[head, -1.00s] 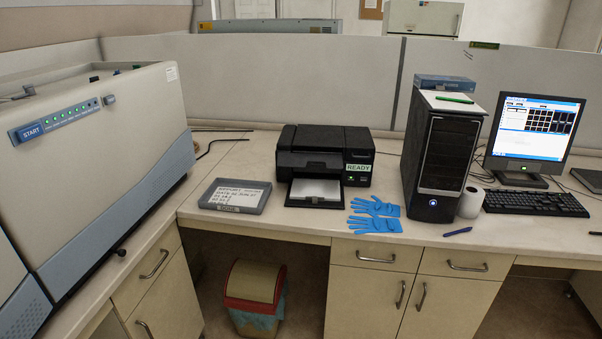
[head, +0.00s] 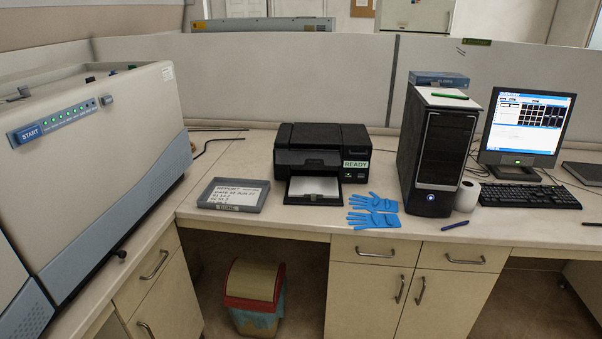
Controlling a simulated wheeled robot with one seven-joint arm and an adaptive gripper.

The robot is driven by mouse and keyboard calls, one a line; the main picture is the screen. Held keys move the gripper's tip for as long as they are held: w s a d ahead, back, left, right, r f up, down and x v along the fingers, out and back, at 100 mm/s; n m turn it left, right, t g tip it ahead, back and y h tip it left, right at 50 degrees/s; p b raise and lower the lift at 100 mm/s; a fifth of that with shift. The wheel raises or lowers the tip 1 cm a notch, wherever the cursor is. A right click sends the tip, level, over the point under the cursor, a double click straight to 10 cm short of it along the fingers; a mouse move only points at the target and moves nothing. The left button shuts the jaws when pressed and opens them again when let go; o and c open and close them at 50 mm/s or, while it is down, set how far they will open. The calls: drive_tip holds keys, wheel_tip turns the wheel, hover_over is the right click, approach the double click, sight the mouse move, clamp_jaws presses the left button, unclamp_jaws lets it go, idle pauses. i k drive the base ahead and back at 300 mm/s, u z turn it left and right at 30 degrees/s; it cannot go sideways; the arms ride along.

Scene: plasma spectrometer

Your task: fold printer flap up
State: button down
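The black printer (head: 322,140) stands on the counter against the grey partition. A green "READY" label is on the right of its front. Its flap (head: 314,199) is folded down and out at the front, lying low over the counter. White paper (head: 314,186) lies on the flap. My gripper is not in view in the head view, so its state and its distance from the flap do not show.
A grey report tray (head: 234,195) sits left of the flap. Blue gloves (head: 374,210) lie to its right. A black computer tower (head: 433,165) stands further right. The large spectrometer (head: 95,150) fills the left. A bin (head: 254,295) stands under the counter.

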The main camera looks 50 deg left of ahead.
sight(283, 157)
drive_tip(key=u, duration=1.45)
drive_tip(key=i, duration=0.35)
